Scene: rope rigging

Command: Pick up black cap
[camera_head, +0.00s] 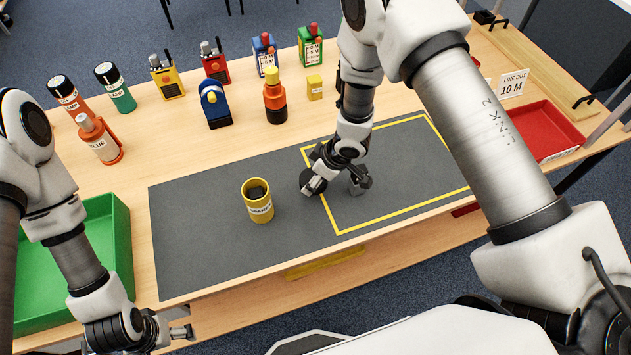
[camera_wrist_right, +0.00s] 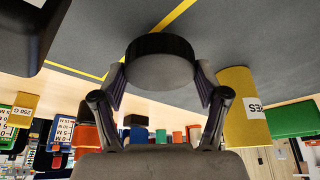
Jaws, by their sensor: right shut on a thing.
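The black cap (camera_wrist_right: 160,60) is a short dark disc between the two fingers of my right gripper (camera_wrist_right: 160,88) in the right wrist view, with both fingers against its sides. In the head view, my right gripper (camera_head: 334,184) is low over the grey mat, at the left edge of the yellow outline, and the cap (camera_head: 306,181) shows only partly beside the fingers. My left gripper (camera_head: 182,332) is at the lower left, near the table's front edge; its finger gap is not clear.
A yellow cup (camera_head: 258,203) stands on the grey mat (camera_head: 200,235), left of my right gripper. Several bottles and devices line the back. A green tray (camera_head: 122,235) is at left, a red tray (camera_head: 560,128) at right. The mat's left part is clear.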

